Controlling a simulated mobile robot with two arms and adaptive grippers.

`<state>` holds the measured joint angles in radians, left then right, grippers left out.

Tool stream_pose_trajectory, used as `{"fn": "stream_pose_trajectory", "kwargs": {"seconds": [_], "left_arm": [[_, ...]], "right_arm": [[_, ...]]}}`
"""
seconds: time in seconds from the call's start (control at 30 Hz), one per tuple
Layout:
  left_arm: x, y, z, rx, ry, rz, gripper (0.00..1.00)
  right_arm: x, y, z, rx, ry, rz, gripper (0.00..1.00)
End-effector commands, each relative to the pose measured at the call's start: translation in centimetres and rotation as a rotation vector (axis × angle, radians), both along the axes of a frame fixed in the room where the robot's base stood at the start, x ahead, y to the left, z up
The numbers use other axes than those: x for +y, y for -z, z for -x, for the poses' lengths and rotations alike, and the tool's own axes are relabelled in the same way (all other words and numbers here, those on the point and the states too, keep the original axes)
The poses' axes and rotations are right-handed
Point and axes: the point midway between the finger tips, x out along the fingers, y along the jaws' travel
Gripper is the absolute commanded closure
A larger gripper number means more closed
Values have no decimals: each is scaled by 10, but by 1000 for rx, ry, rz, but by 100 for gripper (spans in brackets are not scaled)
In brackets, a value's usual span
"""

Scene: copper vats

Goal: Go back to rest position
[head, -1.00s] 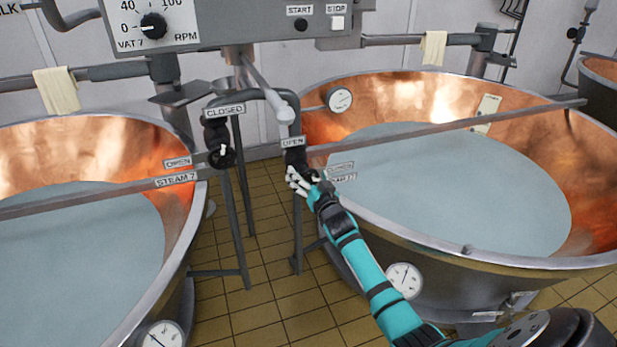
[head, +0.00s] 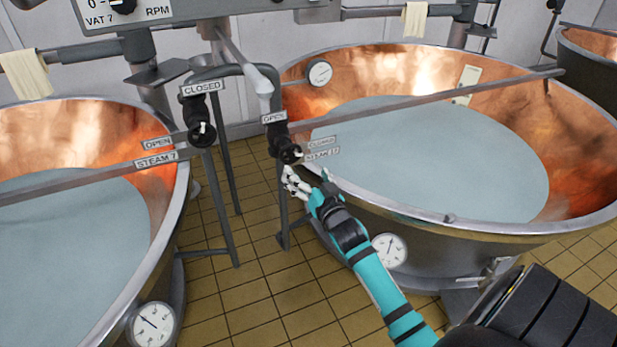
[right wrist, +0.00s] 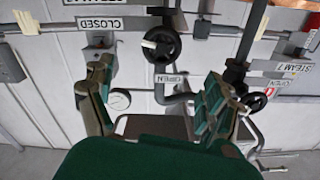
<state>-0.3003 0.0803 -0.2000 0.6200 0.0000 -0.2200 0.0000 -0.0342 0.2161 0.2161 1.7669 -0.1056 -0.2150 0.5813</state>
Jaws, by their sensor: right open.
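My right gripper (head: 296,184) is at the end of my teal arm in the head view. It is open and empty, just below the black steam valve knob (head: 287,152) of the right vat, with a small gap between them. In the right wrist view, the two fingers of the same gripper (right wrist: 156,78) are spread apart, and a black knob (right wrist: 163,43) stands ahead between them. My left gripper does not show.
The right copper vat (head: 400,232) lies close beside my right arm. The left copper vat (head: 168,235) fills the left side. Tiled floor (head: 240,300) shows between them. A grey pipe frame (head: 222,190) stands behind the gripper. The control box (head: 130,12) hangs above.

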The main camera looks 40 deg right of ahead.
Motion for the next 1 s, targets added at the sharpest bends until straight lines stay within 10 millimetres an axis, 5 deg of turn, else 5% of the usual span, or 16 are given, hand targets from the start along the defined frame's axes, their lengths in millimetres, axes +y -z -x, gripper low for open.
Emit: {"fn": "stream_pose_trajectory", "kwargs": {"seconds": [0.7,0.77,0.87,1.0], "left_arm": [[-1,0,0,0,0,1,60],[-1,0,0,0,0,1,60],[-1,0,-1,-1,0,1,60],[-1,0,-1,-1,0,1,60]], "right_arm": [[3,7,7,13,-1,0,13],[5,22,7,42,-5,0,13],[13,70,11,138,-17,3,13],[33,168,33,335,-52,17,13]]}}
